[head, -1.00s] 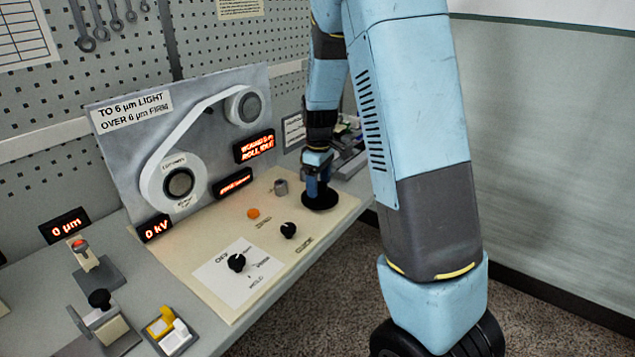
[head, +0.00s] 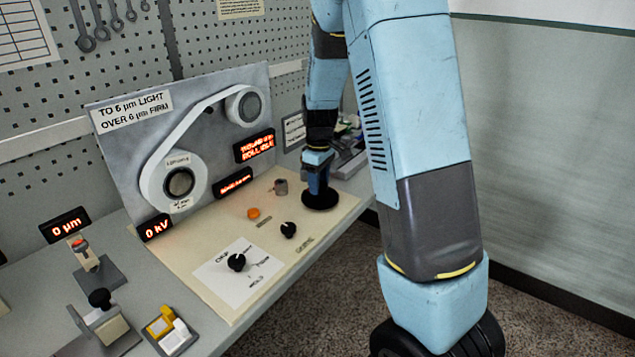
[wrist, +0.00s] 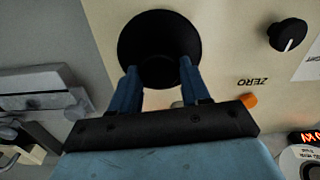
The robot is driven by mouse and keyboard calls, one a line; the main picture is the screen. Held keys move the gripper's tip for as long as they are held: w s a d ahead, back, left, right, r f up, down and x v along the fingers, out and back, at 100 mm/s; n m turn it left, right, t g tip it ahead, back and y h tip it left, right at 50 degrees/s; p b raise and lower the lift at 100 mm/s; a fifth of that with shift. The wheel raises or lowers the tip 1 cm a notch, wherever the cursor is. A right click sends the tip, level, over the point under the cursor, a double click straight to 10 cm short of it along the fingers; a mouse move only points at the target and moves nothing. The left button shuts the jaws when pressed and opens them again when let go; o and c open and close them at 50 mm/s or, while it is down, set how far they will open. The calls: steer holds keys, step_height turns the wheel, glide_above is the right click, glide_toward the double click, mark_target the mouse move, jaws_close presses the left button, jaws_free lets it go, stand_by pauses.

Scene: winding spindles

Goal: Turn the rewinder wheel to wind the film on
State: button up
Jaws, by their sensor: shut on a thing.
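The rewinder wheel is a flat black disc (head: 326,204) at the back right of the cream panel. In the wrist view the black wheel (wrist: 158,28) lies just beyond my fingertips. My gripper (head: 317,184) points down onto it; in the wrist view its two blue fingers (wrist: 158,78) stand on either side of the wheel's dark centre, shut on it. The part between the fingers is hard to make out. The white film (head: 198,122) runs between a large lower roll (head: 152,184) and a smaller upper reel (head: 247,106) on the upright grey board.
Red-lit displays (head: 253,147) stand by the board; one reads 0 kV (head: 155,228), another 0 µm (head: 65,226). Black knobs (head: 236,262) (head: 288,230), an orange button (head: 253,213) and a small grey post (head: 280,187) are on the panel. Small fixtures (head: 104,318) stand at front left.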

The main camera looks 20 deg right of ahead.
steer(key=m, duration=0.4)
steer(key=shift+m, duration=0.4)
steer(key=m, duration=0.5)
steer(key=shift+d, duration=0.1)
steer(key=m, duration=0.4)
steer(key=shift+s+m, duration=0.1)
steer(key=shift+m, duration=0.3)
steer(key=m, duration=0.4)
steer(key=shift+d+f, duration=0.1)
steer(key=shift+m, duration=0.4)
steer(key=o, duration=1.1)
steer(key=shift+c, duration=0.2)
